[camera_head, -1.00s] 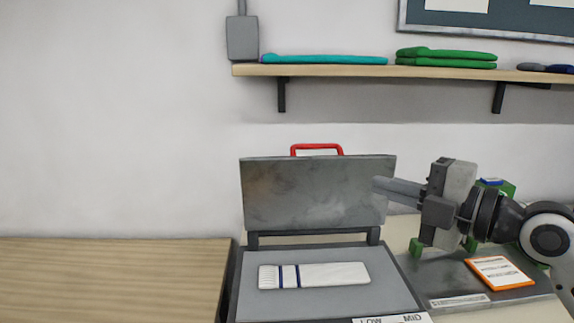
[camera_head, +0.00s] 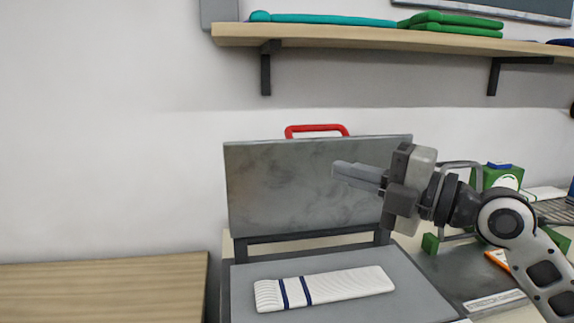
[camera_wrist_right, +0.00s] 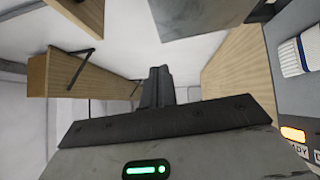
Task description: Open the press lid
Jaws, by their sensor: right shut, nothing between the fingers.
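The press lid (camera_head: 290,185) stands raised, close to upright, at the back of the press, with its red handle (camera_head: 316,130) along the top edge. The flat press bed (camera_head: 400,290) lies uncovered in front of it. A white knitted piece with dark blue stripes (camera_head: 345,283) lies on the bed. My right gripper (camera_head: 340,171) is shut and empty, its fingers pointing left in front of the lid's right part; I cannot tell whether they touch it. In the right wrist view the shut fingers (camera_wrist_right: 157,88) show at the centre. My left gripper is not in view.
A wall shelf (camera_head: 380,38) with folded teal and green cloths hangs above the press. A bare wooden table (camera_head: 100,290) is at the left. Green items (camera_head: 497,177) and an orange-edged card (camera_head: 497,258) are at the right, behind my arm.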

